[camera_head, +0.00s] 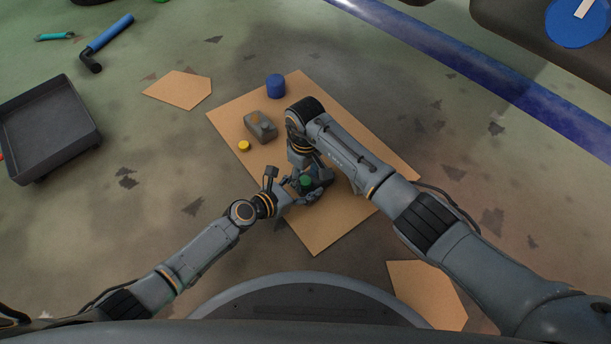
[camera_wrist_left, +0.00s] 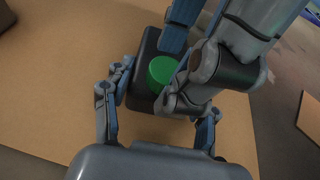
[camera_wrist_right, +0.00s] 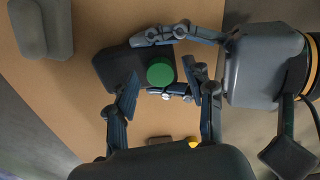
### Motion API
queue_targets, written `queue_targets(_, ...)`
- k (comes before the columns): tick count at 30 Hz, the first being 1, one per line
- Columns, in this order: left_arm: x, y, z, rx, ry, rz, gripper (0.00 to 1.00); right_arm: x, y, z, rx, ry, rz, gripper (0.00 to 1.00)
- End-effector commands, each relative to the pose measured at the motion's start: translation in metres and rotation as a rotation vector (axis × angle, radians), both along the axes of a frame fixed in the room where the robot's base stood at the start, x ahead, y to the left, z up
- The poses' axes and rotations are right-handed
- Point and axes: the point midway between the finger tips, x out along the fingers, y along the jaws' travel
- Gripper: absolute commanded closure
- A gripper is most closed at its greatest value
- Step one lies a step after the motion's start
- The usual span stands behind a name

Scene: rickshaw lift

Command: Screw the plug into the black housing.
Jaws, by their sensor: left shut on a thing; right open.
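The black housing (camera_head: 318,178) lies on the cardboard sheet, partly hidden by my arms. It also shows in the left wrist view (camera_wrist_left: 143,75) and the right wrist view (camera_wrist_right: 108,67). The round green plug (camera_wrist_right: 160,71) sits at the housing's top face, near one end; I cannot tell how deep it is seated. My left gripper (camera_head: 296,187) is shut on the housing from the left, its fingers along the sides. My right gripper (camera_wrist_right: 163,84) is open above, its fingers on either side of the plug; contact is not clear.
On the cardboard sheet (camera_head: 350,135) stand a blue cylinder (camera_head: 275,86), a grey block (camera_head: 262,126) and a yellow disc (camera_head: 244,146). A black tray (camera_head: 50,125) and blue-handled tool (camera_head: 108,35) lie left.

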Motion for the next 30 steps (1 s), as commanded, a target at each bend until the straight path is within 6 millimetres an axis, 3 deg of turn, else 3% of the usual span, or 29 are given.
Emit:
queue_targets(9, -0.001, 0.0, -0.001, 0.001, 0.002, -0.002, 1.0, 0.0, 0.0, 0.038, 0.002, -0.001, 0.0, 0.47)
queue_targets(22, -0.001, 0.0, -0.001, 0.001, 0.002, -0.002, 1.0, 0.001, 0.0, 0.041, 0.001, -0.002, 0.027, 0.51)
queue_targets(26, -0.001, 0.0, -0.001, 0.001, 0.002, -0.002, 1.0, 0.002, 0.001, 0.044, 0.001, -0.006, 0.17, 0.51)
queue_targets(30, -0.001, 0.0, -0.001, 0.001, 0.002, -0.002, 1.0, 0.003, 0.002, 0.048, 0.001, -0.012, 0.462, 0.51)
